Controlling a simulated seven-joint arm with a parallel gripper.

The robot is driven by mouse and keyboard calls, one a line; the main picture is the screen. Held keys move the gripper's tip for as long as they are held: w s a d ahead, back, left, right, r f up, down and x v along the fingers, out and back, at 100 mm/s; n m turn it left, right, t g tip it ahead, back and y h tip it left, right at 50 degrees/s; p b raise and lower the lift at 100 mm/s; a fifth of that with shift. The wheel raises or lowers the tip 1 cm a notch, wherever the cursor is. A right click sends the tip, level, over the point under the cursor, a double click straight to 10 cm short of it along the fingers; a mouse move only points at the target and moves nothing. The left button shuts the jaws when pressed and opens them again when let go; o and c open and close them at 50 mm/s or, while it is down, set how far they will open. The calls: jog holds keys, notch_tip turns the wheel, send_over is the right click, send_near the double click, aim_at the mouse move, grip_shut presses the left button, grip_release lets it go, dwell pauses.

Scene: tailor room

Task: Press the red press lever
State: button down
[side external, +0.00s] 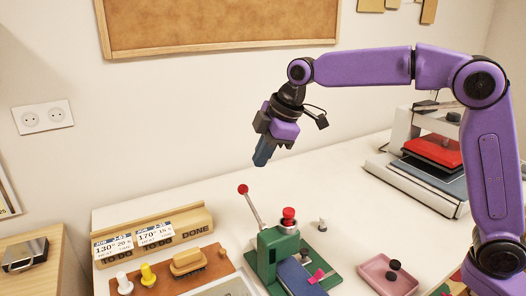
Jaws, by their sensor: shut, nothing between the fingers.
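A green hand press (268,246) stands on the white table at the lower middle. Its thin metal lever (253,206) slants up to the left and ends in a red ball knob (243,189). A second, stacked red knob (289,214) tops the press just right of the lever. My gripper (262,158) is shut and empty. It points down in the air above the lever knob and slightly right of it in the picture, apart from it.
A white heat press with a red plate (433,150) stands at the back right. A pink tray (388,275) lies right of the green press. A wooden card rack (155,235) and brown tool board (175,271) are at left.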

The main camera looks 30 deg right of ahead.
send_near(243, 185)
jog(key=s+a+f, duration=0.2)
jog(key=f, duration=0.1)
jog(key=shift+a+f, duration=0.3)
jog(key=shift+a, duration=0.05)
jog(key=shift+w+d+f, duration=0.15)
jog(key=shift+w+f, duration=0.6)
jog(key=shift+w, duration=0.1)
jog(key=shift+w+d+f, duration=0.15)
jog(key=shift+w+f, duration=0.35)
jog(key=shift+w, duration=0.15)
jog(key=shift+w+f+g, duration=0.95)
jog(key=shift+f+g, duration=0.05)
jog(key=shift+g, duration=0.1)
jog(key=shift+w+f, duration=0.2)
jog(key=shift+f, duration=0.1)
jog(key=shift+w+f, duration=0.3)
jog(key=shift+f, duration=0.25)
jog(key=shift+w+f, duration=0.25)
jog(key=shift+f, duration=0.3)
jog(key=shift+s+r, duration=0.1)
